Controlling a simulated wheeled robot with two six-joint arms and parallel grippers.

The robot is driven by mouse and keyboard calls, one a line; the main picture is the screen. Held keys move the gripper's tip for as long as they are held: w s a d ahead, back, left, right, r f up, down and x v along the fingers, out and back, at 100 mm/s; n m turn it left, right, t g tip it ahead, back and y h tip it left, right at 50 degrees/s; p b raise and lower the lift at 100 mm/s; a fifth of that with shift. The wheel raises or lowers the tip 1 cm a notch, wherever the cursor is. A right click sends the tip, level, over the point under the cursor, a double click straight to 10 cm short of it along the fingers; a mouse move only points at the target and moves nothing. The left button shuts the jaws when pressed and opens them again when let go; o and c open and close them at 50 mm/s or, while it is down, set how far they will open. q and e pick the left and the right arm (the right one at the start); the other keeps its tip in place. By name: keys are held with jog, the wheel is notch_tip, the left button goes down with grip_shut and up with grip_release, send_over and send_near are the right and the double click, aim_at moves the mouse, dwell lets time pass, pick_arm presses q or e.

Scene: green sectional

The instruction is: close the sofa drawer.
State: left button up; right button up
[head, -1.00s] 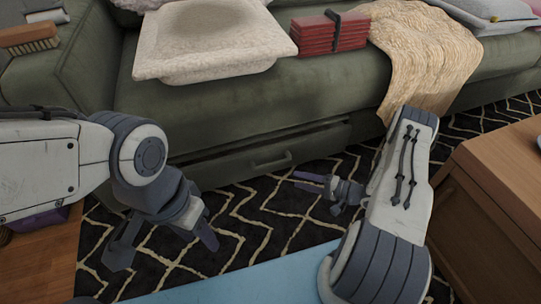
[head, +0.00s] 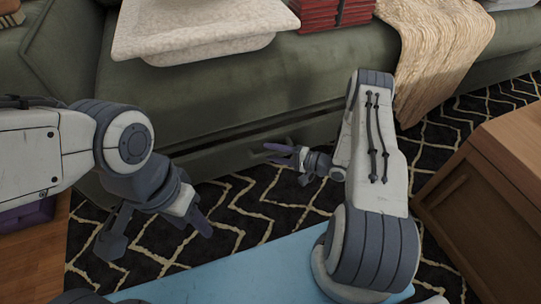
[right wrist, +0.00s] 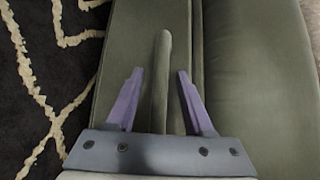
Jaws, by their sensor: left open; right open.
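The green sofa drawer (head: 222,157) is in the sofa's base, its front standing slightly out with a dark gap above it. Its bar handle (right wrist: 161,85) runs lengthwise between the two purple fingers of my right gripper (right wrist: 159,74) in the right wrist view. That gripper is open, and no finger clearly touches the handle. In the head view my right gripper (head: 272,154) is at the drawer front and hides part of the handle. My left gripper (head: 158,238) is open and empty above the rug, left of the drawer.
The green sofa (head: 260,85) carries a white cushioned pet bed (head: 195,35), red books (head: 318,14) and a beige throw (head: 435,45). A wooden cabinet (head: 490,190) stands close on the right. The patterned rug (head: 255,205) is clear before the drawer.

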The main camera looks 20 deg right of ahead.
jog(key=shift+w+a, duration=0.2)
jog(key=shift+a, duration=0.1)
grip_shut()
dwell(1.3)
